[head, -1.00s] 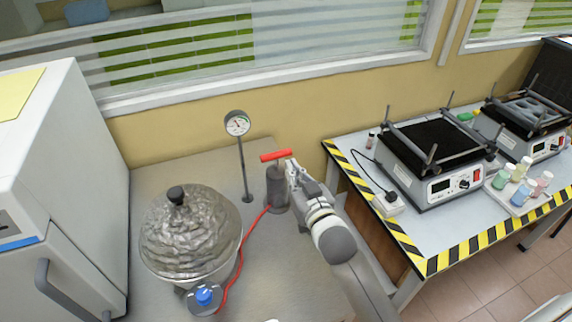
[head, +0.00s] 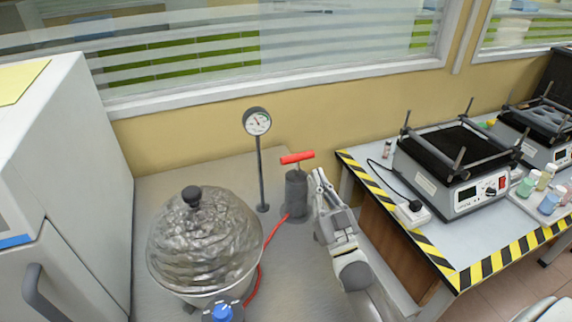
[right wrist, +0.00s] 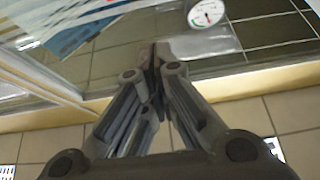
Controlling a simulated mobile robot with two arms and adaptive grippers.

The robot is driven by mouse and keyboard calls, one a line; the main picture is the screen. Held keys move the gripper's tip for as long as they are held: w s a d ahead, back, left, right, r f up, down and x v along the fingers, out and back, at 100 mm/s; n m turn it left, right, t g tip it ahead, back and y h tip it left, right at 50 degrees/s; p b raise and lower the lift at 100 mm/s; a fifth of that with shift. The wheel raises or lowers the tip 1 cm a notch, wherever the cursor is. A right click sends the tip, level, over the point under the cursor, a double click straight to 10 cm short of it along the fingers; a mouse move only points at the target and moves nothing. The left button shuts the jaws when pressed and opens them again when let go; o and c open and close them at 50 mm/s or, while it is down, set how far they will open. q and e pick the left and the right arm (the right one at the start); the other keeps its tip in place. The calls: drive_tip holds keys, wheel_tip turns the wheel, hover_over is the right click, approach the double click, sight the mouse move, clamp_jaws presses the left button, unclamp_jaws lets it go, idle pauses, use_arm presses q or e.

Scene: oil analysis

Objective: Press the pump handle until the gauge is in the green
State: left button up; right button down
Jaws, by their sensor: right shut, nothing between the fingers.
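The pump (head: 296,192) is a dark grey cylinder with a red T-shaped handle (head: 297,157) on top. It stands upright on the counter, with a red hose running to the metal vessel. The round gauge (head: 257,121) stands on a thin post just left of the pump; it also shows in the right wrist view (right wrist: 206,13). Its needle reading is too small to tell for sure. My right gripper (head: 317,174) is shut and empty, right beside the pump, with its tips a little below and right of the handle. My left gripper is not in view.
A vessel with a crumpled metallic lid (head: 205,238) stands left of the pump, with a blue-topped part (head: 222,312) in front. A white cabinet (head: 75,180) bounds the left. A table with striped edges (head: 480,270) bearing shakers (head: 455,165) stands right.

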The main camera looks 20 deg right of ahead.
drive_tip(key=shift+s+d+f, duration=0.1)
drive_tip(key=shift+s+d, duration=0.05)
idle(0.3)
wheel_tip(320, 180, up, 5)
drive_tip(key=p, duration=0.3)
hover_over(298, 158)
drive_tip(key=s, duration=0.4)
drive_tip(key=shift+w+d+f+p, duration=0.1)
drive_tip(key=shift+w+f+p, duration=0.25)
drive_tip(key=shift+f, duration=0.6)
drive_tip(key=shift+w+f+p, duration=0.1)
drive_tip(key=shift+w+f, duration=0.45)
drive_tip(key=shift+f, duration=0.4)
